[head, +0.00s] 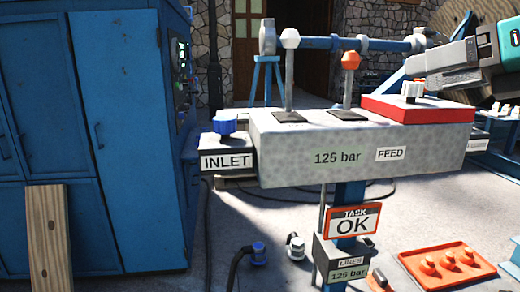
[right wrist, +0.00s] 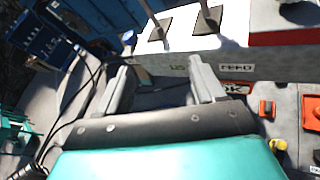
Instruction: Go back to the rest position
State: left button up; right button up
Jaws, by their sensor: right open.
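My right gripper (head: 420,74) is at the upper right of the head view, with its arm coming in from the right edge. It appears near the red plate and its white knob (head: 412,91); I cannot tell how far off it is. In the right wrist view its two grey fingers (right wrist: 160,66) stand apart with nothing between them. The grey block (head: 280,150), marked 125 bar and FEED, shows beyond the fingers there. My left gripper is not in view.
The block carries a white-topped lever (head: 289,75), an orange-topped lever (head: 348,80) and a blue INLET knob (head: 225,123). A TASK OK sign (head: 352,222) hangs below. A blue cabinet (head: 130,130) stands left. An orange tray (head: 430,254) lies low at right.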

jog(key=w+a+f+m+g+y, duration=0.2)
jog(key=w+a+f+g+y, duration=0.15)
jog(key=a+f+y, duration=0.75)
notch_tip(320, 180, down, 11)
jog(key=w+m+t+h+p, duration=0.1)
jog(key=m+t+h, duration=0.3)
jog(key=m+t, duration=0.75)
jog(key=s+d+f+m+g+h, duration=0.1)
jog(key=s+f+m+h, duration=0.1)
jog(key=f+m+h, duration=0.45)
jog(key=s+d+f+m+g+h, duration=0.1)
jog(key=f+m+h, duration=0.2)
jog(key=f+m, duration=0.65)
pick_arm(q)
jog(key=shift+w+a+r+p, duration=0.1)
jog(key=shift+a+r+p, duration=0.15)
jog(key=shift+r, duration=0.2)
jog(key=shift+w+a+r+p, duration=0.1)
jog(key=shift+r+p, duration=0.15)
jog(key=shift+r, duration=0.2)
pick_arm(e)
jog(key=s+f+m+g+h, duration=0.4)
jog(key=s+f+m+g, duration=0.2)
jog(key=s+f, duration=0.9)
notch_tip(320, 180, down, 4)
jog(key=shift+a+f+m+g, duration=0.1)
jog(key=shift+a+m+g, duration=0.35)
jog(key=shift+m, duration=0.1)
